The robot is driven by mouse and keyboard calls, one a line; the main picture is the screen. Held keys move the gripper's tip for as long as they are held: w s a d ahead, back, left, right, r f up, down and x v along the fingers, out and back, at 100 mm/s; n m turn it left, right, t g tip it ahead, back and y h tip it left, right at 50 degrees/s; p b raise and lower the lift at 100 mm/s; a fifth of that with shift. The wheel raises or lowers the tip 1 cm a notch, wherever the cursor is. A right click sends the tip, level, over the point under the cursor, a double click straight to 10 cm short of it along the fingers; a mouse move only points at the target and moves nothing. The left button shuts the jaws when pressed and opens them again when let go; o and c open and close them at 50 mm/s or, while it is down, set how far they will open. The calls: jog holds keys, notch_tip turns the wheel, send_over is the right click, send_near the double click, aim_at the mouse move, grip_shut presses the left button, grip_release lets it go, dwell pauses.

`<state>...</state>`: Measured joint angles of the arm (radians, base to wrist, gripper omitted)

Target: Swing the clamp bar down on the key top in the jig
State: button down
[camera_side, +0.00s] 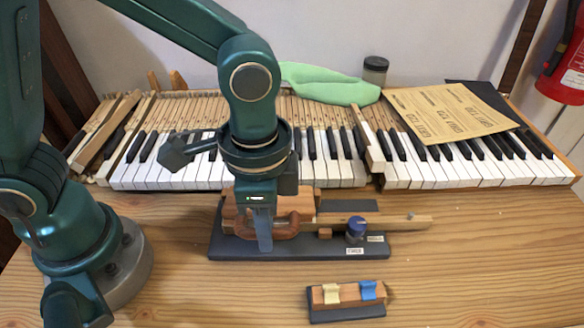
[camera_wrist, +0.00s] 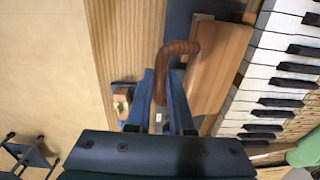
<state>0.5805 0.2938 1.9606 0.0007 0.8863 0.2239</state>
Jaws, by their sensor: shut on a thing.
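The dark jig base (camera_side: 225,245) lies on the table in front of the keyboard. A wooden block (camera_side: 306,199) and a long wooden key stick (camera_side: 390,219) lie on it. The brown curved clamp bar (camera_side: 290,229) is at the front of the block; it also shows in the wrist view (camera_wrist: 186,47). My gripper (camera_side: 264,245) points down over the jig's left part. In the wrist view my gripper (camera_wrist: 162,78) is shut on the clamp bar, which runs between the fingers. The key top is hidden behind my gripper, and I cannot tell the bar's exact angle.
A small holder (camera_side: 347,312) with yellow and blue clips sits in front. The piano keyboard (camera_side: 470,172) spans behind, with a green cloth (camera_side: 330,84) and paper sheet (camera_side: 445,112).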

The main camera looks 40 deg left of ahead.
jog(key=shift+s+d+f, duration=0.1)
jog(key=shift+f, duration=0.4)
jog(key=shift+s+d+f, duration=0.1)
jog(key=shift+f, duration=0.4)
jog(key=c, duration=0.8)
grip_release()
jog(key=shift+r, duration=0.1)
jog(key=shift+r, duration=2.95)
